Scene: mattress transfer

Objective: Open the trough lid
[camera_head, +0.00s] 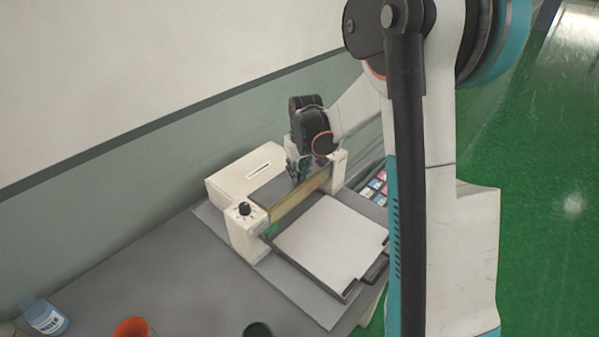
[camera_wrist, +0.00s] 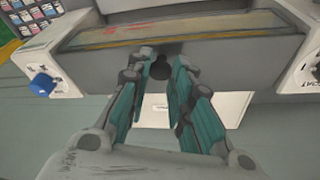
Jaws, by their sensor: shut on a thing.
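The trough lid (camera_head: 274,188) is a long grey panel on a white bench machine (camera_head: 240,176), between its two end blocks. In the wrist view the lid (camera_wrist: 235,65) spans the picture below a yellow-brown strip. The fingertips partly hide the knob. I cannot tell whether the lid is raised.
A pale flat plate (camera_head: 332,240) lies in front of the machine. A black knob (camera_head: 244,209) is on the near end block, a blue knob (camera_wrist: 42,84) on the other. Colour samples (camera_head: 374,186) lie beyond. A bottle (camera_head: 45,317) and orange cup (camera_head: 131,328) stand at lower left.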

